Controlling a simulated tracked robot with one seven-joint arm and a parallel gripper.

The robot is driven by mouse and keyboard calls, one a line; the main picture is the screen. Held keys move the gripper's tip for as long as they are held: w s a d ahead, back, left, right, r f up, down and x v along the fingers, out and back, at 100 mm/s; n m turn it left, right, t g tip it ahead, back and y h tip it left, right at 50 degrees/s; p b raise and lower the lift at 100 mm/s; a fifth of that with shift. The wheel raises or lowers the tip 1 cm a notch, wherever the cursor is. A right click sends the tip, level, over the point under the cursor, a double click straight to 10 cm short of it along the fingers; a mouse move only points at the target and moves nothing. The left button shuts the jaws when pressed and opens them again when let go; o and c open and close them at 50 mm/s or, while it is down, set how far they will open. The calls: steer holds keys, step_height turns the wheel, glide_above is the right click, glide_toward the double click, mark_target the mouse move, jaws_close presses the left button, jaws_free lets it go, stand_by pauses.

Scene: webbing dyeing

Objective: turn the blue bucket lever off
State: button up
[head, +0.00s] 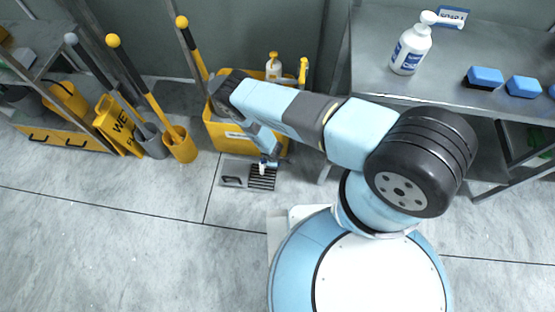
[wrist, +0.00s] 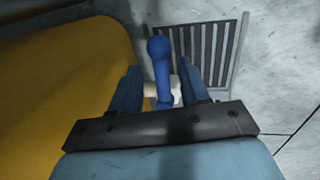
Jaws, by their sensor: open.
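The blue lever (wrist: 160,62) shows in the wrist view as a rounded bar with a ball-like end. It is next to the yellow bucket (wrist: 60,95), with a pale fitting (wrist: 150,89) partly visible behind it. My gripper (wrist: 160,75) is open, with one finger on each side of the lever. I see a gap beside the lever on the right; contact on the left is hard to tell. In the head view my gripper (head: 268,158) hangs low in front of the yellow bucket (head: 218,132), and my arm covers much of the bucket.
A floor drain grate (head: 262,182) lies just below my gripper. Mop handles and a yellow wet-floor sign (head: 112,124) stand to the left. A steel table (head: 455,80) with a soap bottle (head: 410,50) and blue sponges (head: 487,76) is at the right. The front-left floor is clear.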

step_height(320, 180, up, 13)
steer(key=s, duration=0.2)
steer(key=shift+s+a, duration=0.25)
steer(key=shift+s, duration=0.05)
steer(key=shift+f, duration=0.1)
steer(key=shift+s+f+m, duration=0.1)
steer(key=shift+s+m, duration=0.1)
steer(key=shift+m, duration=0.1)
steer(key=shift+c, duration=1.2)
steer(key=s+m, duration=0.1)
steer(key=m, duration=0.2)
steer(key=s+a+f+m, duration=0.1)
steer(key=m, duration=0.2)
steer(key=s+f+m, duration=0.1)
steer(key=m, duration=0.3)
steer(key=shift+s+a+t+y, duration=0.3)
steer(key=shift+s+a+t, duration=0.1)
jaws_close()
steer(key=w+d+f+m+h, duration=0.1)
steer(key=w+f+m, duration=0.3)
steer(key=f+m, duration=0.4)
steer(key=shift+x, duration=1.15)
